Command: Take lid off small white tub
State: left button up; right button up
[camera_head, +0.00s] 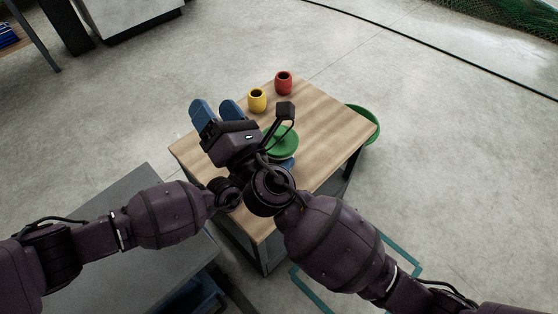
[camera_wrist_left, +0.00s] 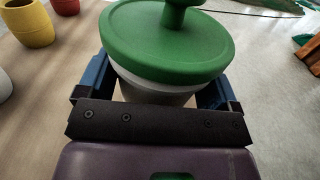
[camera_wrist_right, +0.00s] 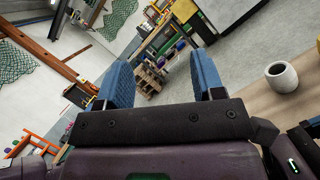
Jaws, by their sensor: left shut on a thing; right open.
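The small white tub (camera_wrist_left: 160,90) stands between the blue fingers of my left gripper (camera_wrist_left: 155,84), which is shut on its sides in the left wrist view. A round green lid (camera_wrist_left: 165,42) with a raised knob sits on the tub. My right gripper (camera_head: 218,111) is open and empty over the table's left side, left of the lid. In the right wrist view its fingers (camera_wrist_right: 160,84) are apart with nothing between them.
The wooden table (camera_head: 322,112) bears a yellow cup (camera_head: 257,100) and a red cup (camera_head: 283,83) at its far end. A white cup (camera_wrist_right: 281,76) shows in the right wrist view. A green round container (camera_head: 366,123) stands beyond the table's right edge. A grey surface (camera_head: 122,235) lies left.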

jog(key=d+f+m+h, duration=0.1)
jog(key=d+f+h, duration=0.45)
jog(key=h, duration=0.25)
jog(key=n+g+h, duration=0.1)
jog(key=g+h, duration=0.2)
jog(key=h, duration=0.2)
send_near(279, 131)
jog(key=x, duration=1)
jog(key=shift+f, duration=0.1)
jog(key=c, duration=1)
jog(key=shift+c, duration=0.2)
jog(key=shift+r, duration=0.4)
jog(key=shift+r, duration=0.35)
jog(key=shift+r, duration=0.45)
